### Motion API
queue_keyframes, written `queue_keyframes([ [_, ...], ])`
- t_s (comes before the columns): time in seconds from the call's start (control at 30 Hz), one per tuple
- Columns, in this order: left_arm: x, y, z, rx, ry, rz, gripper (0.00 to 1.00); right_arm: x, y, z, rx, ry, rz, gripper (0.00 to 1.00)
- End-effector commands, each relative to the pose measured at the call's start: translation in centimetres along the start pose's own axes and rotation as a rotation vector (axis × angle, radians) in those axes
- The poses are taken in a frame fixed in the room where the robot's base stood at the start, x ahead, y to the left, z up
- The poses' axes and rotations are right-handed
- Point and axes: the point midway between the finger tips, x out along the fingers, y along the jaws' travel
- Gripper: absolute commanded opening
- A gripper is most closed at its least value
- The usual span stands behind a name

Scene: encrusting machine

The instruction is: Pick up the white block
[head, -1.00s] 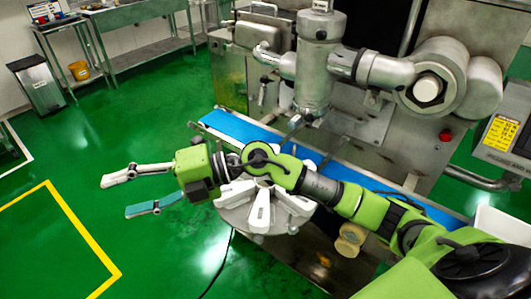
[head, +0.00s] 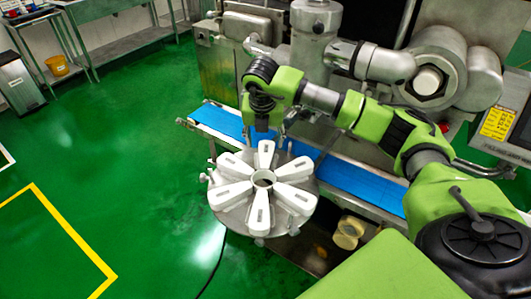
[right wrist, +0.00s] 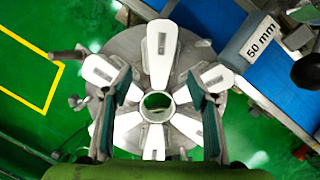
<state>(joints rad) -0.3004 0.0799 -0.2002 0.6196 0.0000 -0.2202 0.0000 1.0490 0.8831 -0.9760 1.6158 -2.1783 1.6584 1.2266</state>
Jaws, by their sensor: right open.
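Several white, petal-shaped blocks lie in a ring on a round grey turntable (head: 232,222). One white block (head: 265,153) is at the far side, and it also shows at the top of the right wrist view (right wrist: 160,48). The frames do not show which block is meant. My right gripper (head: 267,130) points down over the turntable's far part. In the right wrist view my right gripper (right wrist: 160,95) is open, its two fingers spread to either side of the central ring (right wrist: 157,104), with nothing between them visibly held. My left gripper is out of view.
A blue conveyor (head: 355,180) runs behind the turntable, below a metal machine head (head: 314,60). A pale piece marked 50 mm (right wrist: 258,38) is by the conveyor in the wrist view. Green floor (head: 130,190) is clear at left.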

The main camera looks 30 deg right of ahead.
Motion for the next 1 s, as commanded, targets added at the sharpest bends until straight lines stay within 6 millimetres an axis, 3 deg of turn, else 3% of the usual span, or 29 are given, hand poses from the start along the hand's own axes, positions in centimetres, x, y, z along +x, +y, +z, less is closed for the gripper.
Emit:
queue_keyframes([
  [0.1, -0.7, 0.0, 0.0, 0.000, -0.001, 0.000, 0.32, 1.9, 0.0, 0.0, -0.001, 0.003, -0.002, 0.54],
  [0.37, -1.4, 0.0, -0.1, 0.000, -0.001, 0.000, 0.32, 3.9, 0.0, -0.1, -0.002, 0.003, 0.001, 0.54],
  [0.53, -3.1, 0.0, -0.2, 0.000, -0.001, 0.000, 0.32, 6.2, -0.3, 0.0, -0.003, 0.004, -0.001, 0.54],
  [0.67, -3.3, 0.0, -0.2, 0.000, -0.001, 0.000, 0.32, 8.1, -0.2, 0.0, -0.003, 0.003, 0.001, 0.54],
  [0.97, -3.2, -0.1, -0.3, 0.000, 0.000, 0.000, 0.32, 8.7, -0.1, 0.0, -0.003, 0.001, 0.003, 0.54],
  [1.0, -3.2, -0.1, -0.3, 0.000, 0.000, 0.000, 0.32, 8.7, -0.1, 0.0, -0.003, 0.001, 0.003, 0.43],
])
